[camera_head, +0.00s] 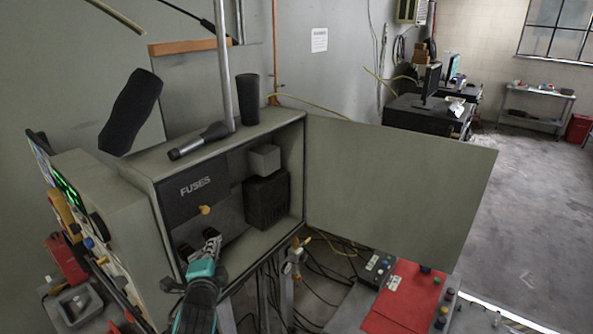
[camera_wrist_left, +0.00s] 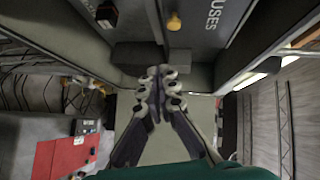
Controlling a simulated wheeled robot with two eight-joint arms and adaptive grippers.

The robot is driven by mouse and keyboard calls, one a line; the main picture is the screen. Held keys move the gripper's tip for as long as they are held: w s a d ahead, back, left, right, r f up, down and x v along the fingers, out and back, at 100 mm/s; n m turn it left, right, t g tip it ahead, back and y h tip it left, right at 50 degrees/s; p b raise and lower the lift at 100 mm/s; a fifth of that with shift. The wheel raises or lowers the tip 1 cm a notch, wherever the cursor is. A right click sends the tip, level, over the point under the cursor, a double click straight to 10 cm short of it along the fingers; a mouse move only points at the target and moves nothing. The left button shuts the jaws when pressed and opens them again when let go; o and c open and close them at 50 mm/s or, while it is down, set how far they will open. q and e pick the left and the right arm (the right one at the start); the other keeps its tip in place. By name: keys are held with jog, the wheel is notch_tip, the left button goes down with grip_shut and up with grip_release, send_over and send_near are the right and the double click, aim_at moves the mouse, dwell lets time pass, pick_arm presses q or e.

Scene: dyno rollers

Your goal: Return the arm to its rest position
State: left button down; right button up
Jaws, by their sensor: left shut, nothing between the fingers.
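My left gripper (camera_head: 211,240) is at the lower front of an open grey fuse cabinet (camera_head: 140,175), below the dark FUSES panel (camera_head: 192,187) and its yellow knob (camera_head: 206,210). In the left wrist view its fingers (camera_wrist_left: 158,78) are together with nothing between them. The yellow knob (camera_wrist_left: 174,22) and the FUSES lettering show beyond the fingertips there. From these views I cannot tell whether the fingertips touch the cabinet. My right gripper is in neither view.
The cabinet door (camera_head: 395,190) stands wide open to the right. A flashlight (camera_head: 200,141) and a black cylinder (camera_head: 248,90) stand or lie on the cabinet top. A red panel (camera_head: 402,298) with buttons is at lower right. Open floor (camera_head: 530,210) lies beyond the door.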

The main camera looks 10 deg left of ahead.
pick_arm(q)
jog(key=s+d+f+n+g+h+b, duration=0.3)
jog(key=s+d+f+n+b, duration=0.3)
jog(key=f, duration=0.5)
jog(key=s+d+f+n+g+h+b, duration=0.2)
jog(key=s+d+f+n+g+b, duration=0.2)
jog(key=s+d+f, duration=0.6)
jog(key=shift+s+d+f+n+g+h+b, duration=0.15)
jog(key=shift+d+f+n+g+h+b, duration=0.25)
jog(key=shift+d+f+n+b, duration=0.45)
jog(key=shift+a+r, duration=0.1)
jog(key=shift+a, duration=0.05)
